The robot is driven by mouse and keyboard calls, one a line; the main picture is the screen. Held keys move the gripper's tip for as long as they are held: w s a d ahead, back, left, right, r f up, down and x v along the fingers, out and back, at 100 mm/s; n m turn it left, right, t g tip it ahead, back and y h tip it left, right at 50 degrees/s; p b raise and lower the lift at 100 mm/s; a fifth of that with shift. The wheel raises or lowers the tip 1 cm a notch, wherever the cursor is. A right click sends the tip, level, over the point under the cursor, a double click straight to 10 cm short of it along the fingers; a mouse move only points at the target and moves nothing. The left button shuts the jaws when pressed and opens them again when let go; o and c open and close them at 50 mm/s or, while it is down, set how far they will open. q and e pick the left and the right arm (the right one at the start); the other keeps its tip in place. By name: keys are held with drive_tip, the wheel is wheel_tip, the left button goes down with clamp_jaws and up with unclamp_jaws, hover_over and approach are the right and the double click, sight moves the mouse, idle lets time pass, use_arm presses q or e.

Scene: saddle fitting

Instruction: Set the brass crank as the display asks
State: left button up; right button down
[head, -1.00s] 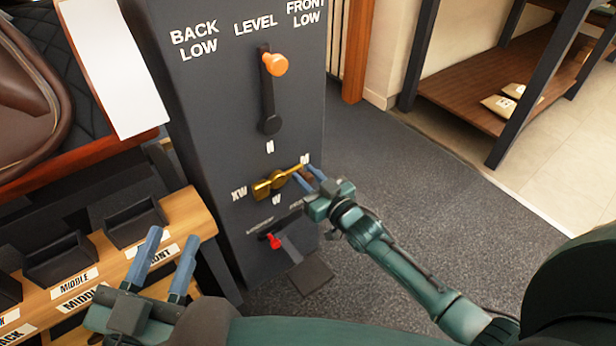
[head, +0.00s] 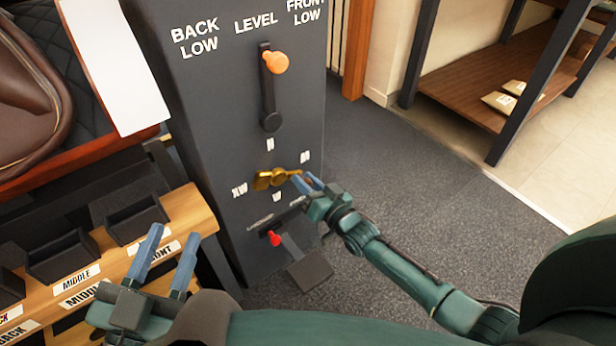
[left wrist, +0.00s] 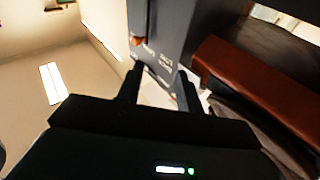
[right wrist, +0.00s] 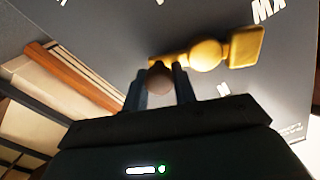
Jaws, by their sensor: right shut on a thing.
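The brass crank (head: 264,180) is on the dark column's front, with labels N above, M upper right, W below and XW at left. Its broad end points left, slightly above XW; its handle arm points right, just below M. My right gripper (head: 305,182) is shut on the crank's brown knob, which shows between the fingers in the right wrist view (right wrist: 159,75). There the brass body (right wrist: 208,55) lies beyond the fingertips. My left gripper (head: 170,242) is open and empty over the wooden rack, away from the column. No readable display request shows.
An orange-knobbed lever (head: 274,64) sits higher on the column, under LEVEL. A red-tipped lever (head: 275,238) and a dark pedal (head: 309,271) are below the crank. Labelled dark bins (head: 137,220) stand at left. The carpet (head: 420,200) at right is clear.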

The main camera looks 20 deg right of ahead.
drive_tip(key=f+m, duration=0.1)
drive_tip(key=a+f+m, duration=0.1)
drive_tip(key=m, duration=0.1)
drive_tip(key=shift+s+m+b, duration=0.2)
drive_tip(key=shift+m+b, duration=0.1)
drive_tip(key=shift+b, duration=0.05)
drive_tip(key=m, duration=0.1)
drive_tip(key=a+m, duration=0.1)
drive_tip(key=f+m+b, duration=0.1)
drive_tip(key=shift+s+a+m, duration=0.15)
drive_tip(key=shift+s+m, duration=0.1)
drive_tip(key=shift+m, duration=0.05)
drive_tip(key=m, duration=0.1)
drive_tip(key=a+m, duration=0.1)
drive_tip(key=m+b, duration=0.1)
drive_tip(key=shift+s+a+f+m, duration=0.3)
drive_tip(key=shift+a+f+m, duration=0.05)
drive_tip(key=shift+f+m, duration=0.05)
use_arm(q)
drive_tip(key=shift+w+r+m+t+h, duration=0.3)
drive_tip(key=shift+r+m+t+h, duration=0.1)
drive_tip(key=shift+r+h, duration=0.35)
use_arm(e)
drive_tip(key=shift+s+a+m, duration=0.15)
drive_tip(key=shift+a+m, duration=0.15)
drive_tip(key=shift+m, duration=0.5)
use_arm(q)
drive_tip(key=shift+r, duration=0.2)
use_arm(e)
drive_tip(key=shift+a, duration=0.1)
